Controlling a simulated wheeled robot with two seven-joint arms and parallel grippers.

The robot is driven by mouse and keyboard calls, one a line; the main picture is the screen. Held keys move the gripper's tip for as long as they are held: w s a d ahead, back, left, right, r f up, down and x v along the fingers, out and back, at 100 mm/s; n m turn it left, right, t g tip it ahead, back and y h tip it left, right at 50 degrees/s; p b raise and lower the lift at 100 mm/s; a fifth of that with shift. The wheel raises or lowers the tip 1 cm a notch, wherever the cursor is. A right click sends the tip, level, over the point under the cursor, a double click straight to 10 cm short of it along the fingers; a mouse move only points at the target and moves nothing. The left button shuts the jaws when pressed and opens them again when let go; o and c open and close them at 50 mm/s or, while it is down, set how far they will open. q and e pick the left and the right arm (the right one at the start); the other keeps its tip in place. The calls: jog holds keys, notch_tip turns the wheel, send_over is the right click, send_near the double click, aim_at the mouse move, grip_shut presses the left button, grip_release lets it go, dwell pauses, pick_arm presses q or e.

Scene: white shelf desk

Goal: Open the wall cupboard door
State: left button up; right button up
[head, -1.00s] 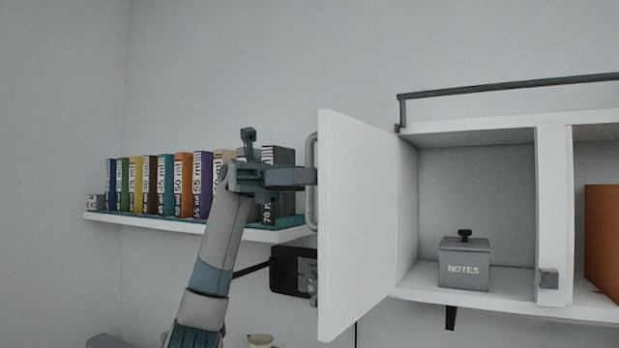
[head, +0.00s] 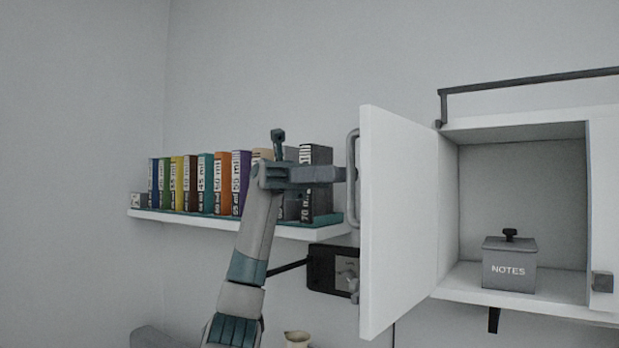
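The white wall cupboard door (head: 398,220) stands wide open, swung out to the left of the cupboard (head: 520,190). Its grey bar handle (head: 352,195) is on the door's outer face, near its free edge. My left gripper (head: 350,174) is level with the upper part of the handle, its tips at or just beside the bar. It is seen side-on, so I cannot tell whether the fingers are open or shut, or whether they touch the bar. My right gripper is not in view.
A grey NOTES box (head: 509,265) stands inside the cupboard. A wall shelf (head: 220,224) with a row of coloured books (head: 215,183) is behind my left arm. A dark wall box (head: 325,268) hangs below it. A small jug (head: 297,339) shows at the bottom edge.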

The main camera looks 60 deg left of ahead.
pick_arm(q)
jog(key=a, duration=0.7)
jog(key=shift+s+a+p, duration=0.3)
jog(key=shift+s+p, duration=0.05)
jog(key=shift+p, duration=0.05)
dwell(0.4)
